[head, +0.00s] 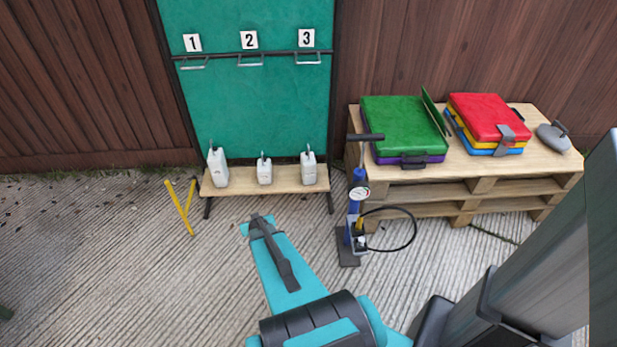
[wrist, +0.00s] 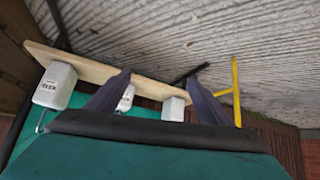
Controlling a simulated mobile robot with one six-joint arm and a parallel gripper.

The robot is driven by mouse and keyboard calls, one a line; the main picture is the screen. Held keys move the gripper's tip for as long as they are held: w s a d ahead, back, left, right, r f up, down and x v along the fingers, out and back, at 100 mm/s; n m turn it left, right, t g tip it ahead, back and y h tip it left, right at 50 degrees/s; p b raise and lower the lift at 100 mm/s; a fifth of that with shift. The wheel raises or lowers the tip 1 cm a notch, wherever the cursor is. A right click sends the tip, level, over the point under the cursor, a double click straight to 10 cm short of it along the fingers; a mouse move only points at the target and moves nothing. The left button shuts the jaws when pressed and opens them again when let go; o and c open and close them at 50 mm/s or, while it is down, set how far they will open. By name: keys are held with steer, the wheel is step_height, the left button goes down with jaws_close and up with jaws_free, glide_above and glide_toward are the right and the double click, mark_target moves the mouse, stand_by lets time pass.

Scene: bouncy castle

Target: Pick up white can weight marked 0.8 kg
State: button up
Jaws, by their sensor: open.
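Three white can weights stand on a low wooden bench (head: 247,181): a larger left can (head: 218,167), a small middle can (head: 264,170) and a right can (head: 308,168). The wrist view sees them upside down, with the right can (wrist: 55,86) at the picture's left. Its dark label is too small to read surely, so I cannot tell which can is 0.8 kg. The middle can (wrist: 126,98) is partly behind a finger, and the left can (wrist: 173,108) shows between the fingers. My gripper (wrist: 160,73) is open and empty, apart from the cans.
A green board (head: 245,105) with hooks numbered 1 to 3 stands behind the bench. A yellow stand (head: 181,208) is left of it. A blue pump (head: 355,215) with a black hose stands right. A pallet table (head: 470,165) holds coloured cases.

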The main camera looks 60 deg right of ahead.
steer(key=d+f+m+t+h+b, duration=0.15)
steer(key=d+b, duration=0.25)
steer(key=d, duration=0.5)
steer(key=m+t+h+b, duration=0.1)
steer(key=t+h+b, duration=0.45)
steer(key=b, duration=0.75)
glide_toward(310, 172)
steer(key=w+g+h, duration=0.1)
steer(key=w+g, duration=0.1)
steer(key=shift+s+r, duration=0.2)
steer(key=shift+r, duration=0.1)
steer(key=b+x, duration=0.1)
steer(key=x, duration=0.6)
steer(key=shift+w+d+f+b, duration=0.1)
steer(key=shift+w+d+b, duration=0.15)
steer(key=shift+b, duration=0.15)
steer(key=shift+w+d, duration=0.3)
steer(key=shift+d, duration=0.05)
